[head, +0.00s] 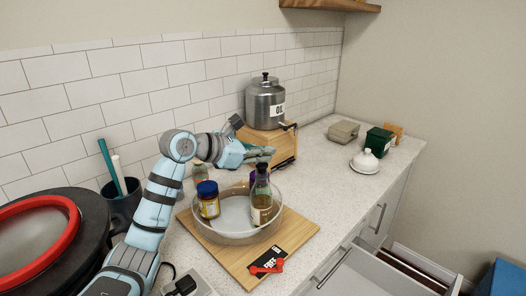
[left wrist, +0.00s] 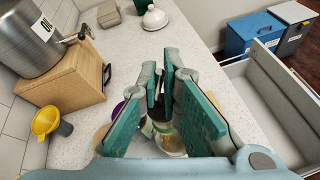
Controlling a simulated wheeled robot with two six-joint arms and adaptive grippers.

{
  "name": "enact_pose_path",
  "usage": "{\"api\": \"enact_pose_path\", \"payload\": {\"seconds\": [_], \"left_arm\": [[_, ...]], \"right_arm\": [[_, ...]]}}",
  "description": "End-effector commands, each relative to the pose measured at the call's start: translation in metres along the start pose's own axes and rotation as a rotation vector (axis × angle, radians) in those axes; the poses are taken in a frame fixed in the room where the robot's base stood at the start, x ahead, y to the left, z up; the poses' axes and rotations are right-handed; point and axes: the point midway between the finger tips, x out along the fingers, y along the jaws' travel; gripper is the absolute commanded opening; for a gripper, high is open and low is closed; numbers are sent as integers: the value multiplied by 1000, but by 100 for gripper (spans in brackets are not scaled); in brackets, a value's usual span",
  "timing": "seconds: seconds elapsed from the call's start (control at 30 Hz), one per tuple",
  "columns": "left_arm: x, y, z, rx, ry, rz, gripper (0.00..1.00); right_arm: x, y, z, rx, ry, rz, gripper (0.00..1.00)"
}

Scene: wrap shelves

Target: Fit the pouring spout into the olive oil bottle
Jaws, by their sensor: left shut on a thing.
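The olive oil bottle (head: 261,203) stands upright in the round clear tray (head: 213,236) in the head view. It has a pale label and a dark top. My left gripper (head: 267,153) is just above the bottle's top. In the left wrist view the gripper (left wrist: 160,66) is shut on a small dark piece (left wrist: 157,88) that looks like the pouring spout. The bottle's glass (left wrist: 168,142) shows below the fingers there. The fingers hide much of the join, so I cannot tell whether the spout is seated in the neck. My right gripper is not in view.
A jar with a blue lid (head: 208,199) shares the tray, on a wooden board (head: 296,236). A metal oil can (head: 265,102) on a wooden box (head: 284,147) stands behind. A yellow funnel (left wrist: 46,121) is at left in the wrist view. The counter at right has free room; a drawer (head: 352,277) is open.

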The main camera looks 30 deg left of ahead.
Motion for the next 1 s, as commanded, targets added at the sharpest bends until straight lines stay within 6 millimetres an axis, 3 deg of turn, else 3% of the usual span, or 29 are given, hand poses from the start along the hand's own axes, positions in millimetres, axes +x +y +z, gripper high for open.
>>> {"api": "enact_pose_path", "payload": {"seconds": [0.33,0.5,1.0], "left_arm": [[4,-2,-9,0,0,0,0],[3,-2,-8,0,0,0,29],[2,-1,-5,0,0,1,29]], "right_arm": [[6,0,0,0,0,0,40],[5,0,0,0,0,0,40],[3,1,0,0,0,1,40]]}}
